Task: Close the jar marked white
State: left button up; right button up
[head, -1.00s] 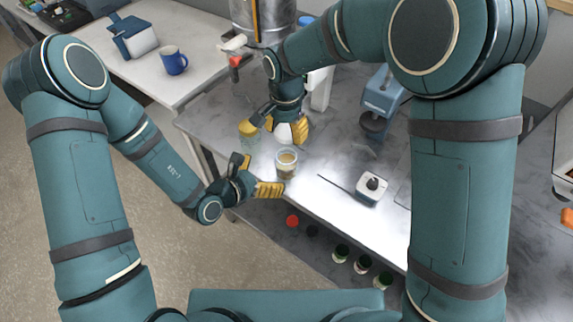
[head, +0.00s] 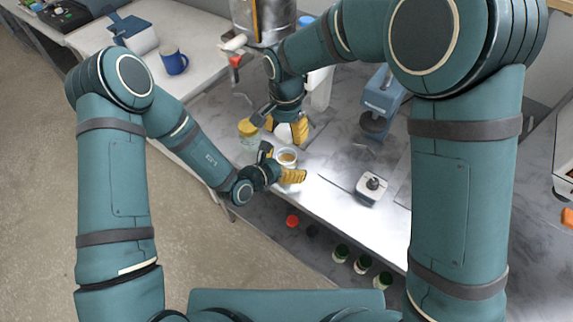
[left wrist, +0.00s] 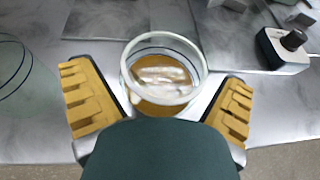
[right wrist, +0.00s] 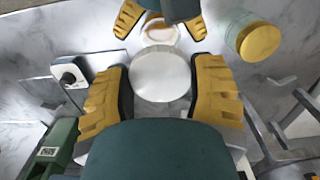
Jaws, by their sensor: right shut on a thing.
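The open glass jar (head: 288,153) with brownish contents stands on the bench near its front edge. The left wrist view shows its open pale rim (left wrist: 130,72). My left gripper (head: 283,164) is open, with its yellow fingers on either side of the jar and gaps showing. My right gripper (head: 282,127) is shut on a round white lid, seen from above in the right wrist view (right wrist: 160,75). It holds the lid behind the jar in the head view, apart from it. Any marking on the jar cannot be read.
A second jar with a yellow lid (head: 247,128) stands to the left of my right gripper. A small white device with a black knob (head: 372,184) lies to the right. A blue-grey stand (head: 381,100) is behind it. Several small capped bottles (head: 341,253) sit lower down.

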pick_arm(q)
jog(key=c, duration=1.1)
jog(key=shift+c, duration=0.2)
pick_arm(e)
send_over(285, 150)
jog(key=s, duration=0.3)
jog(key=shift+w+d+f, duration=0.1)
jog(key=shift+f, duration=2.4)
jog(key=shift+f, duration=0.1)
jog(key=shift+f, duration=0.75)
jog(key=shift+f, duration=0.6)
pick_arm(q)
grip_shut()
pick_arm(e)
jog(key=m, duration=0.9)
jog(key=shift+w+m, duration=0.15)
jog(key=shift+m, duration=0.25)
